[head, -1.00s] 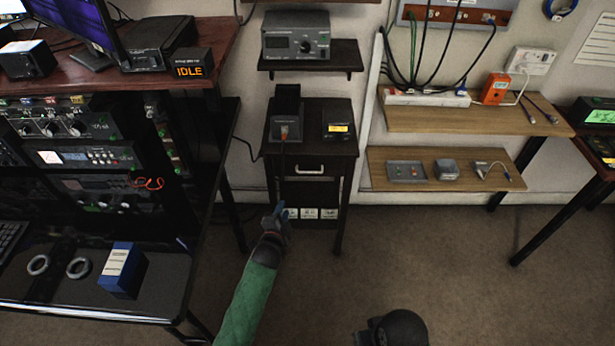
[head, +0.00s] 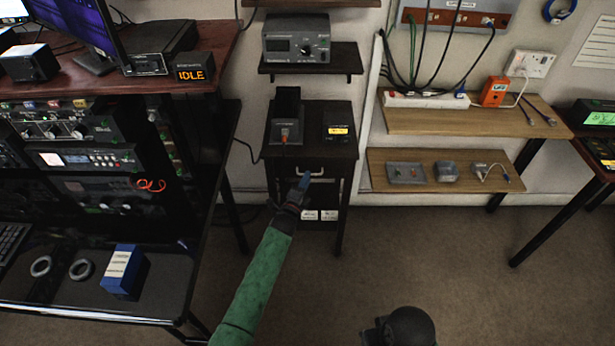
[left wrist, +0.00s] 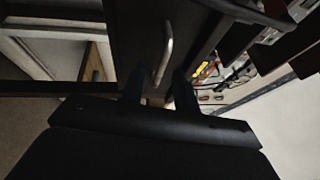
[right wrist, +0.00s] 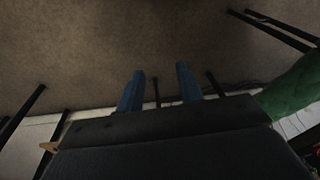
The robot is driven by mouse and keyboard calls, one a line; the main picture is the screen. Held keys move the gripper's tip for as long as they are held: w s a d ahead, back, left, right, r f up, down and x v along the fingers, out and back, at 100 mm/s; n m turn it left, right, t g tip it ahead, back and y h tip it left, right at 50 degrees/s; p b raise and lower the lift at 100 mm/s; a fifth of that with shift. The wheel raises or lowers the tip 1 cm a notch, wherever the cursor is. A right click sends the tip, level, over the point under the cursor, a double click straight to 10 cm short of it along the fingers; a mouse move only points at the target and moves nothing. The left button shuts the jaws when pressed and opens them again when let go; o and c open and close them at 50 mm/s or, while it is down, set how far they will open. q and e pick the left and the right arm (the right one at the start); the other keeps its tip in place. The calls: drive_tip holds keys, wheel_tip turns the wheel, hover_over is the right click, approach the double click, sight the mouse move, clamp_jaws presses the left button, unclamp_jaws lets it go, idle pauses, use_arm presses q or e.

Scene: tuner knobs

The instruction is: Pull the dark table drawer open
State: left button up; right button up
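The dark drawer front (head: 280,170) sits under the top of a small dark table, with a pale bar handle (head: 313,173). The drawer looks shut. My left gripper (head: 303,182) is just in front of the handle and partly hides it. In the left wrist view the handle (left wrist: 166,50) runs up from between the two spread fingers (left wrist: 157,86), against the dark drawer front (left wrist: 140,35). I cannot tell whether the fingers touch it. My right gripper (right wrist: 160,80) is open and empty, above the floor.
On the small table stand a dark device (head: 287,125) and a small box with a yellow display (head: 338,131). An equipment rack (head: 100,160) is to the left, wooden shelves (head: 450,170) to the right. The carpet (head: 430,250) in front is clear.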

use_arm(q)
drive_tip(key=shift+x, duration=0.85)
use_arm(e)
drive_tip(key=shift+w+d+f, duration=0.15)
drive_tip(key=shift+f, duration=0.3)
use_arm(q)
drive_tip(key=c, duration=0.6)
clamp_jaws()
use_arm(e)
drive_tip(key=shift+w+r, duration=0.15)
drive_tip(key=shift+r, duration=0.05)
